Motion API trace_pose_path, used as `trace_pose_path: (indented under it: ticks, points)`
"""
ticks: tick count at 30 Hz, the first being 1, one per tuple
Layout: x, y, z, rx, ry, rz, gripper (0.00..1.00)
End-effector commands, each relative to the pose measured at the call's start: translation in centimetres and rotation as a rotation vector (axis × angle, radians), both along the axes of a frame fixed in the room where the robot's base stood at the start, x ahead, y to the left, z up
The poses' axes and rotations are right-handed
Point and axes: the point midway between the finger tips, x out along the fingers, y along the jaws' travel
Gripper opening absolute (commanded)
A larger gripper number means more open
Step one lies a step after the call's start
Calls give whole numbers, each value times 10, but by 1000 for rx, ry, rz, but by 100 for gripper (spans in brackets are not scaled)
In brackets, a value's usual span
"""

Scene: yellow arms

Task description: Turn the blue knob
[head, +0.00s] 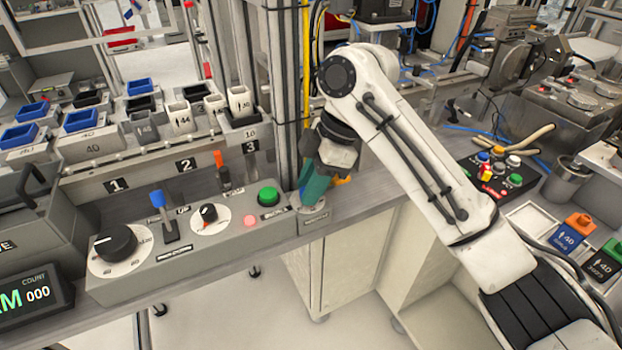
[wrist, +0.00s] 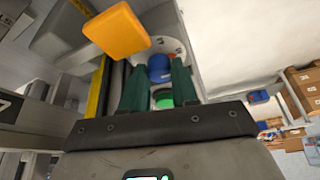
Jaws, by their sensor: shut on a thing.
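The blue knob (wrist: 160,66) shows in the wrist view between the two green fingers of my gripper (wrist: 159,74), with one finger on each side of it. My gripper is shut on it. A pale dial face with markings lies around the knob. In the head view my gripper (head: 309,197) points down at a small grey housing (head: 313,218) at the right end of the control panel. The blue knob is hidden there behind the fingers.
The control panel (head: 225,238) left of my gripper carries a green button (head: 268,195), a large black knob (head: 115,243) and a blue-tipped lever (head: 158,200). An orange block (wrist: 116,28) stands close beside the fingers. A metal post rises behind my gripper.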

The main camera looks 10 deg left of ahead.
Motion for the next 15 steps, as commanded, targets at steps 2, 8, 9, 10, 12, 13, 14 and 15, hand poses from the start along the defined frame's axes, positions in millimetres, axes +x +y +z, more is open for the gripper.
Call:
trace_pose_path:
  ticks: [2,8,9,10,12,13,14,15]
  points:
    - [-1,0,4,1,1,-40,0]
    - [-3,0,6,2,4,-187,0]
    - [-3,0,6,1,4,-225,0]
    - [-3,0,6,0,4,-253,0]
    - [-4,0,7,0,5,-319,0]
    - [-4,0,7,1,4,-348,0]
    - [-4,0,6,1,4,-376,0]
    - [-5,0,7,1,3,-414,0]
